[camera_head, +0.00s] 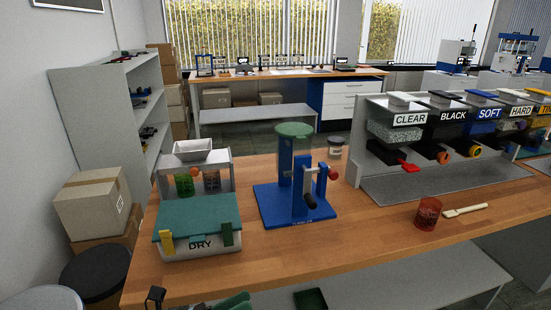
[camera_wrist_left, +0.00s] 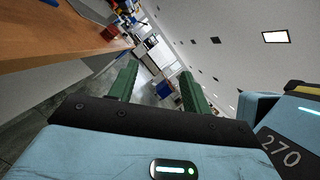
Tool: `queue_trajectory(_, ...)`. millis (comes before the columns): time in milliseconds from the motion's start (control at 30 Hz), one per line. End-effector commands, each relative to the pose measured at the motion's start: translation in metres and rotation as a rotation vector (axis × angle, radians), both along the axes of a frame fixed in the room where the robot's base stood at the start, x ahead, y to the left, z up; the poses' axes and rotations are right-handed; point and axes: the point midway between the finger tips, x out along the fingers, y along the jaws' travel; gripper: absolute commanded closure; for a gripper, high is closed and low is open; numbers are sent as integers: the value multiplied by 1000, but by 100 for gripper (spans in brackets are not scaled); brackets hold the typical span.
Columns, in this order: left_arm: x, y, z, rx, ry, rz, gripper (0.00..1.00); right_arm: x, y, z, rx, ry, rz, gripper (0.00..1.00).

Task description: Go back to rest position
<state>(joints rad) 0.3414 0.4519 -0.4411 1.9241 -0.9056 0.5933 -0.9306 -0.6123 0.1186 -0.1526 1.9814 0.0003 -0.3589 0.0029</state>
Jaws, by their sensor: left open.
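My left gripper (camera_head: 234,301) shows only in part at the bottom edge of the head view, low in front of the wooden table (camera_head: 370,222). In the left wrist view its two green fingers (camera_wrist_left: 158,72) stand apart with nothing between them, so it is open and empty. That view is tilted, with the table edge at upper left and open room beyond the fingertips. My right gripper is in neither view.
On the table are a white box marked DRY (camera_head: 200,245), a blue press (camera_head: 295,205), a dispenser rack (camera_head: 420,188), a red cup (camera_head: 428,213) and a pale scoop (camera_head: 466,210). Cardboard boxes (camera_head: 92,203) and a dark round bin (camera_head: 95,274) stand at left.

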Motion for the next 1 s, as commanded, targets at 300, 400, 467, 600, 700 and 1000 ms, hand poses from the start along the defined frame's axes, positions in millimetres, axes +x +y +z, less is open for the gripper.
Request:
queue_trajectory(300, -21, 64, -99, -656, 943, 320, 51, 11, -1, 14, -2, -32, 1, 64)
queue_trajectory(400, -46, 87, -146, -874, 1225, 439, 51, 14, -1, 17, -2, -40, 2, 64)
queue_trajectory(467, -69, 98, -175, -1011, 1387, 517, 51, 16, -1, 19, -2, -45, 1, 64)
queue_trajectory(600, -130, 119, -235, -1315, 1705, 701, 51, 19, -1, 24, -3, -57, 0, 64)
queue_trajectory(700, -173, 127, -264, -1492, 1861, 817, 51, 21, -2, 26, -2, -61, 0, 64)
queue_trajectory(1000, -234, 133, -295, -1730, 2038, 978, 51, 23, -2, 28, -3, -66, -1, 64)
